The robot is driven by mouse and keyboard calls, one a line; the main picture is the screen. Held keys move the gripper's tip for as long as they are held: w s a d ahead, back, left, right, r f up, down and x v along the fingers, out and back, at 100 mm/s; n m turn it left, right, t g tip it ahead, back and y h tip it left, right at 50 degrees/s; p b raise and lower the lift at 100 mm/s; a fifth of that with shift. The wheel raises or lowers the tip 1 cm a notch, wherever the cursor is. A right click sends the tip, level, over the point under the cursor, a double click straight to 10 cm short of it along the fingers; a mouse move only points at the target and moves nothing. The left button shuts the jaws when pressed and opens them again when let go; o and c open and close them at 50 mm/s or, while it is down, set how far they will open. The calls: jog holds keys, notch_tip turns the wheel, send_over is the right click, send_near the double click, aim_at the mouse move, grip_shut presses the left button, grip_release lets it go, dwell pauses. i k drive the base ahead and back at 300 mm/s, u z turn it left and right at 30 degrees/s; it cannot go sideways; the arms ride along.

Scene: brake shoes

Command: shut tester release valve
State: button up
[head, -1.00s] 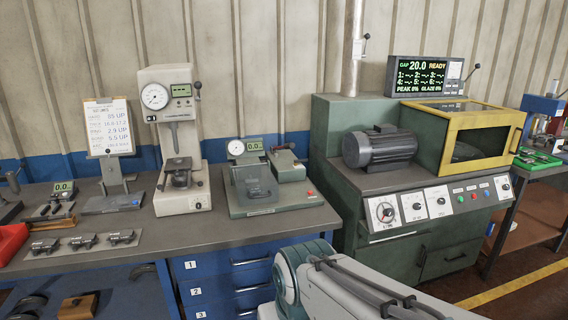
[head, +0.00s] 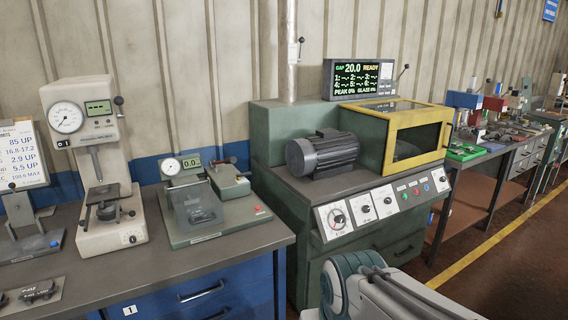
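No part can be clearly told as the release valve. A pale bench tester (head: 83,129) with a round dial, a small green display and a black-knobbed lever (head: 119,102) stands upright on the left bench. A low green tester (head: 196,235) to its right has a small dial (head: 170,167), a display, a clear guard and a side unit with a black knob (head: 232,160). A large green machine (head: 275,140) carries a grey motor (head: 322,153) and a yellow-framed guard (head: 407,130). My gripper is out of view; only my arm shows at the bottom right.
The grey bench (head: 140,275) has blue drawers (head: 195,293) below. A sign (head: 20,155) stands at its left end. The large machine's screen (head: 358,79) reads GAP 20.0 READY. More benches with tools run along the wall on the right. The floor beside a yellow line (head: 470,258) is clear.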

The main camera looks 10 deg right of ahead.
aim_at(239, 176)
jog(key=z, duration=0.85)
jog(key=i, duration=1.8)
jog(key=u, duration=1)
jog(key=i, duration=0.75)
jog(key=u, duration=0.85)
